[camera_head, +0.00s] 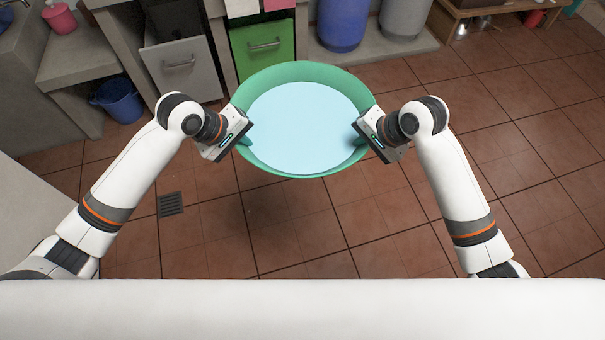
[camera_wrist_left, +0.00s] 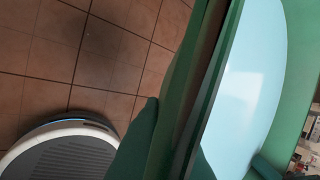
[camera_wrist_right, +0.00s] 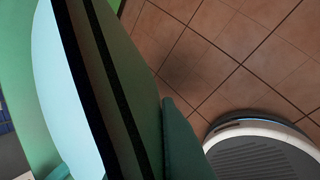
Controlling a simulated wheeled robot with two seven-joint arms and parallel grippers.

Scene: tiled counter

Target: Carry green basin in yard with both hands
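The green basin (camera_head: 303,72) is in the middle of the head view, with a flat pale-blue surface (camera_head: 303,125) inside that looks like liquid. It appears level and held above the tiled floor. My left gripper (camera_head: 241,140) is shut on the basin's left rim, and my right gripper (camera_head: 363,138) is shut on its right rim. In the left wrist view the basin wall (camera_wrist_left: 297,60) passes between the fingers. The right wrist view shows the same for the basin wall (camera_wrist_right: 18,40). The basin's underside is hidden in the head view.
A blue bucket (camera_head: 120,100) is at the left, a blue barrel (camera_head: 342,22) at the back. Tiled floor (camera_head: 510,150) at the right is clear.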

